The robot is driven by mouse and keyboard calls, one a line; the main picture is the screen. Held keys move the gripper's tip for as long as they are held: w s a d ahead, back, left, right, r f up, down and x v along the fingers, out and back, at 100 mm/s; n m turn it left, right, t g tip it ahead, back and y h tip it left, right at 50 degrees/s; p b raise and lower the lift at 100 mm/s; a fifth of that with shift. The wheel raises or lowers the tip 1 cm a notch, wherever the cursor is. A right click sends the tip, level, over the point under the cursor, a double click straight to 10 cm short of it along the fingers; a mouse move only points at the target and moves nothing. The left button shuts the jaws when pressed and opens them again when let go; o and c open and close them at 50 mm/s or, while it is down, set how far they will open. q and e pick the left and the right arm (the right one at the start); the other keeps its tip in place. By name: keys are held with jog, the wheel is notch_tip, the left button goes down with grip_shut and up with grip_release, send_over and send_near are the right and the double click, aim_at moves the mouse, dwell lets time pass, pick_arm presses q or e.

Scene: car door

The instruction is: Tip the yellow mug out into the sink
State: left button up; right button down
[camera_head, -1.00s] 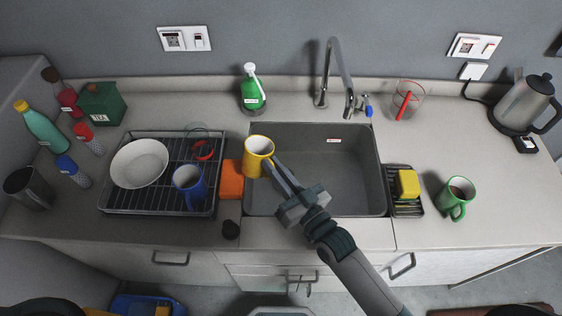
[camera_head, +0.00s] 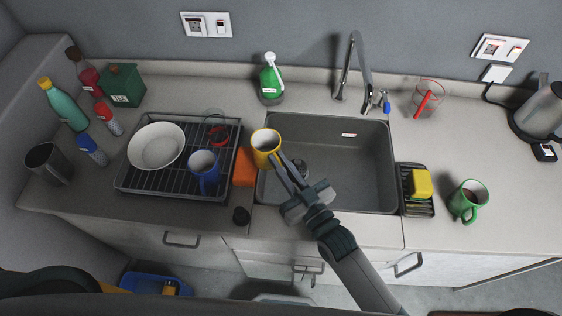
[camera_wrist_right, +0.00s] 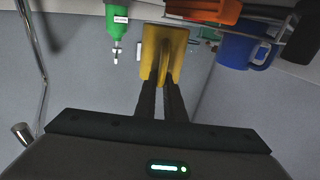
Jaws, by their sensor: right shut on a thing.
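The yellow mug (camera_head: 265,146) is held over the left part of the sink (camera_head: 345,170), near its left rim, and stands about upright with its white inside showing from above. My right gripper (camera_head: 284,164) is shut on the mug's handle side. In the right wrist view the mug (camera_wrist_right: 163,50) sits between the fingertips (camera_wrist_right: 163,82), with its handle towards the gripper. What the mug holds cannot be made out. My left gripper does not show.
The tap (camera_head: 352,70) rises behind the sink. A green mug (camera_head: 467,202) stands at right. The sink's right half is clear.

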jog(key=shift+r+p, duration=0.65)
jog(key=shift+r, duration=1.9)
